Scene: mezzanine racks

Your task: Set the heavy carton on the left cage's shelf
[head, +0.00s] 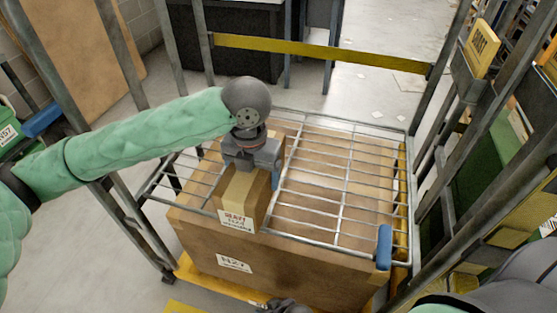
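The heavy carton (237,197), a small brown box with a tape strip and a white label reading "HEAVY", is upright at the left part of the cage's wire shelf (342,205). Its lower front overlaps the shelf's front rail; I cannot tell whether its base touches the wires. My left gripper (254,170) comes down over the carton from above and is shut on it, a blue-tipped finger showing along its right side. The other finger is mostly hidden. A dark grey part at the bottom edge may be my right gripper (286,306); its fingers are not visible.
A large carton (290,278) labelled N27 stands under the wire shelf. The shelf's middle and right are empty. Cage posts rise on both sides, with a yellow bar (320,52) behind. At right is a rack with a yellow box (481,49); a green bin (12,135) is at left.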

